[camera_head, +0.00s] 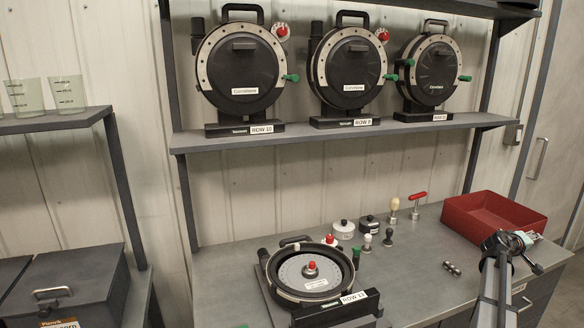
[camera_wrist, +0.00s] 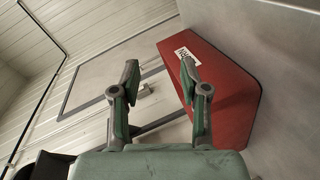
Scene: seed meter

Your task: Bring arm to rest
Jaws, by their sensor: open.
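My gripper (camera_wrist: 159,78) is open and empty in the wrist view, its two green-padded fingers apart. In the head view my gripper (camera_head: 524,238) is at the right end of the bench, just in front of the red bin (camera_head: 462,222). The red bin also fills the right of the wrist view (camera_wrist: 232,100), with a white label on its side beside the right finger. The seed meter labelled ROW 13 (camera_head: 345,302) lies open on the bench, well left of my arm, with a grey disc and a red knob showing.
The bench (camera_head: 420,270) holds small knobbed tools, including a red-handled one (camera_head: 417,197), and a small metal part (camera_head: 452,268) near my arm. Three closed seed meters stand on the shelf (camera_head: 290,139) above. Grey bins and clear cups are at the left.

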